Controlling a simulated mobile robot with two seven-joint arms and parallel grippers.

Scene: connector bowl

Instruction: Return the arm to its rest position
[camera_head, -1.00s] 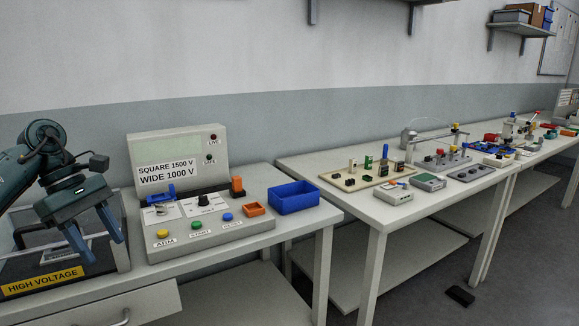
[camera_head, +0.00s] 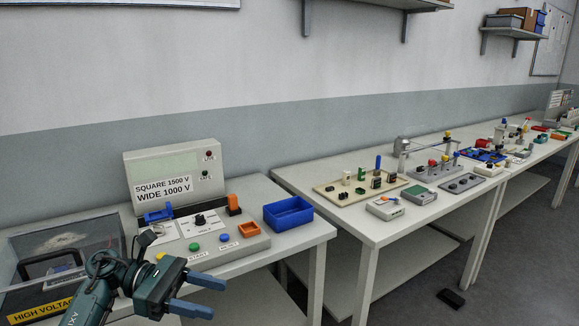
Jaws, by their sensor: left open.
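My left arm comes in at the lower left, and my left gripper (camera_head: 197,295) is open and empty. Its two blue fingers point right, in front of the near table edge and below the tester panel. The gripper looks apart from the tester (camera_head: 190,175), which is labelled "SQUARE 1500 V" and "WIDE 1000 V". Part of my arm hides the tester's front left corner. My right gripper is not in view.
A clear-sided box marked "HIGH VOLTAGE" (camera_head: 40,310) stands left, close to my arm. A second table (camera_head: 375,230) holds several devices. Floor space between the tables looks open.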

